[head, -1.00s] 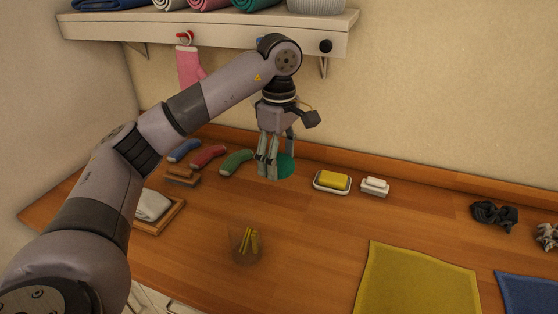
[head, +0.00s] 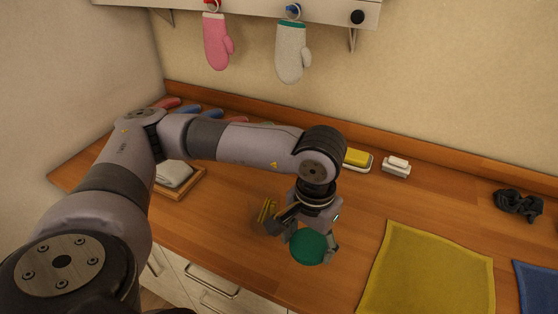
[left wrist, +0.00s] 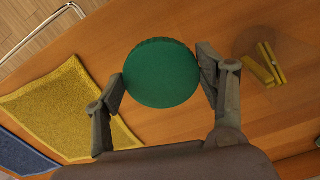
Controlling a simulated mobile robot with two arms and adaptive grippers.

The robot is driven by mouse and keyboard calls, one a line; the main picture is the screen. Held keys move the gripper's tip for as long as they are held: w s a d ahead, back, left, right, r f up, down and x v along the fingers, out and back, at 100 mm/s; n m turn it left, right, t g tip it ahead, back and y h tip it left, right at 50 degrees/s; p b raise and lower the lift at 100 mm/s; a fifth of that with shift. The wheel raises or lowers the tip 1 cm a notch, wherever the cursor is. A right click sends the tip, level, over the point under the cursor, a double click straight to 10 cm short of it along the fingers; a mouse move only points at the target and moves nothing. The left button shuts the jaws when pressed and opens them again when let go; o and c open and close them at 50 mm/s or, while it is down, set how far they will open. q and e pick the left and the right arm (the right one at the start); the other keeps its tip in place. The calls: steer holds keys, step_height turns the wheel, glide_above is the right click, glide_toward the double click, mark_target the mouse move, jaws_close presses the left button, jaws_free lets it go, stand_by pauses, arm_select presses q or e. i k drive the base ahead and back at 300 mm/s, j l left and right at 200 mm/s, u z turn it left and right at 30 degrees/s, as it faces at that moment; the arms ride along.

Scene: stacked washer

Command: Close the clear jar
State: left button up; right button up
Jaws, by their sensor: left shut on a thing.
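The clear jar (head: 262,216) stands on the wooden counter with several yellow pegs in it. Its see-through wall is hard to make out in the head view, where my arm partly covers it. It also shows in the left wrist view (left wrist: 247,42), with its top uncovered. My left gripper (head: 308,246) is shut on a round green lid (head: 307,249), holding it by opposite edges. The lid is to the right of and nearer than the jar in the head view, apart from it. In the left wrist view the lid (left wrist: 161,73) sits between both fingers. My right gripper is out of view.
A yellow cloth (head: 428,270) and a blue cloth (head: 540,287) lie to the right. A yellow soap dish (head: 357,158), a white soap (head: 396,166) and a dark scrunchie (head: 518,205) are at the back. A wooden tray (head: 182,184) lies left. The front edge and drawers are close.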

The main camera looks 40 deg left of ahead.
mark_target(257, 194)
steer(key=k+j, duration=0.3)
steer(key=j, duration=0.2)
steer(key=k+j+z, duration=0.1)
steer(key=k+j, duration=0.15)
steer(key=j, duration=0.2)
steer(key=k+j, duration=0.3)
steer(key=j, duration=0.15)
